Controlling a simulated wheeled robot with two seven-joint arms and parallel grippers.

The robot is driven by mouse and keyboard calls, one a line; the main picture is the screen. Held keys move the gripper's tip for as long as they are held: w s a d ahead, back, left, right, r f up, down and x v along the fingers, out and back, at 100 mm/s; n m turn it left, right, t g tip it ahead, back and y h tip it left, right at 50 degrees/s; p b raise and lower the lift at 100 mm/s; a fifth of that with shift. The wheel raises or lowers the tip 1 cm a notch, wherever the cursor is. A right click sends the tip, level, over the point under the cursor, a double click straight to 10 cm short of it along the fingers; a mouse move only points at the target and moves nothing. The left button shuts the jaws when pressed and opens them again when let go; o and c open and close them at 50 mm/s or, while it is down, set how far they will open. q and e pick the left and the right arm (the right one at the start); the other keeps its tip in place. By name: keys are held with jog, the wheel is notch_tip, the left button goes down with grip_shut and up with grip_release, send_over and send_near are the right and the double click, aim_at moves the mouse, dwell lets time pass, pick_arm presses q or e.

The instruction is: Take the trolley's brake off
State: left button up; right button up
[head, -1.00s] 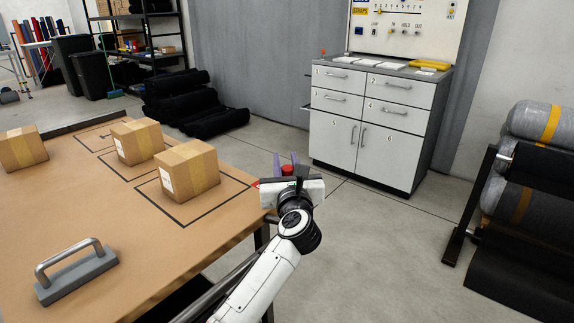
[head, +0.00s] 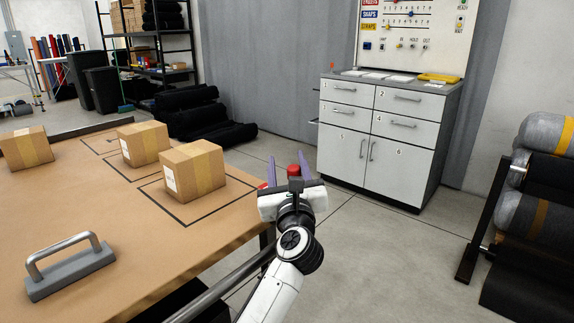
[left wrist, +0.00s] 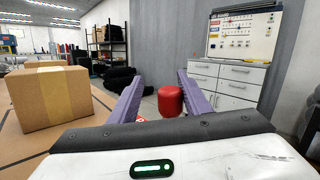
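A red cylindrical knob (head: 294,171) stands just off the right end of the trolley's brown top (head: 90,215). It also shows in the left wrist view (left wrist: 170,100), between my finger tips and clear of both sides. Whether it is the brake's handle I cannot tell; what it is mounted on is hidden behind my gripper. My left gripper (head: 288,168) is open, its two purple fingers spread either side of the knob. My left gripper in the left wrist view (left wrist: 160,90) holds nothing. My right gripper is not in view.
Cardboard boxes (head: 193,169) sit on the brown top, along with a grey block with a metal handle (head: 70,268). A metal rail (head: 225,285) runs along its near right edge. A white drawer cabinet (head: 385,135) stands behind; a roll rack (head: 510,220) is at right. Floor between is clear.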

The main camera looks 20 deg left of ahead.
pick_arm(q)
jog(key=shift+r, duration=0.35)
notch_tip(320, 180, up, 9)
jog(key=p, duration=0.2)
jog(key=shift+r, duration=0.2)
jog(key=shift+f, duration=0.1)
